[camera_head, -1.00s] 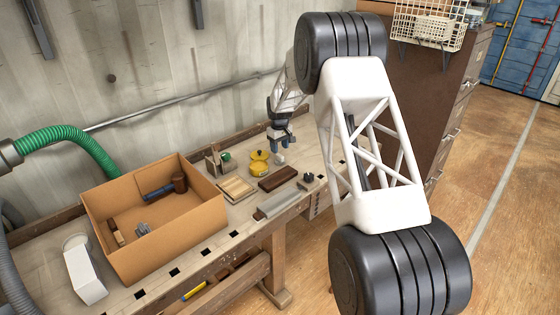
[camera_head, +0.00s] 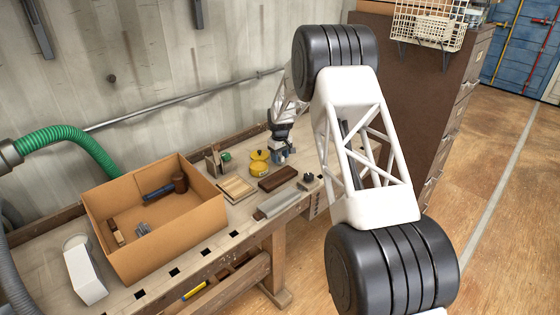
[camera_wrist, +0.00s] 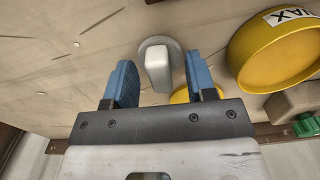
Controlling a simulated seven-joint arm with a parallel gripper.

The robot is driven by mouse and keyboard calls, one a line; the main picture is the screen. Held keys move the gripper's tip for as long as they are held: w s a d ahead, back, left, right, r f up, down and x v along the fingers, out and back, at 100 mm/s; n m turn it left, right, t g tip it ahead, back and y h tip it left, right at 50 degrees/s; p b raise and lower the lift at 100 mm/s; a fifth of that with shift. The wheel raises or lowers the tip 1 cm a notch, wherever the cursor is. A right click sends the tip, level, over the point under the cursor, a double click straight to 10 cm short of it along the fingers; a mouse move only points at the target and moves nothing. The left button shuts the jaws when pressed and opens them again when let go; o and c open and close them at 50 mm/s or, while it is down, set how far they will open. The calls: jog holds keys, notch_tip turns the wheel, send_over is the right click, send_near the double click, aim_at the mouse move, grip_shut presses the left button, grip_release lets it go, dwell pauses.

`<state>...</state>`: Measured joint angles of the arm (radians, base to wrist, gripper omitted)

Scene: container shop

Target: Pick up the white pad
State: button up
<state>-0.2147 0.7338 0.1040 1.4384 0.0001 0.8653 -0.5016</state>
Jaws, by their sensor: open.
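The white pad (camera_wrist: 158,66) shows in the wrist view on the wooden bench top, a pale rounded block with a grey round part around its far end. My gripper (camera_wrist: 161,85) is open, with its two blue fingers to either side of the pad's near end in the picture; I cannot tell how far above the bench they are. In the head view my gripper (camera_head: 280,155) is low over the bench beside the yellow tins, and it mostly hides the pad there.
A yellow wax tin (camera_wrist: 275,52) stands close right of the fingers. In the head view, a dark brown block (camera_head: 277,179), a light wooden board (camera_head: 237,188) and a metal-edged tool (camera_head: 275,206) lie nearby. A cardboard box (camera_head: 185,235) with tools stands left.

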aim_at(280, 155)
grip_shut()
dwell(0.3)
jog(key=shift+r, duration=0.1)
jog(key=shift+r, duration=0.75)
notch_tip(280, 155, up, 2)
jog(key=shift+r, duration=0.1)
jog(key=s+d, duration=0.1)
jog(key=s, duration=0.3)
jog(key=s+d, duration=0.1)
jog(key=s, duration=0.3)
jog(key=s+r, duration=0.1)
jog(key=s, duration=0.4)
jog(key=shift+s+d, duration=0.1)
jog(key=shift+d, duration=0.3)
jog(key=shift+s+d, duration=0.15)
jog(key=shift+s, duration=0.5)
jog(key=shift+s+d, duration=0.15)
jog(key=shift+s, duration=0.45)
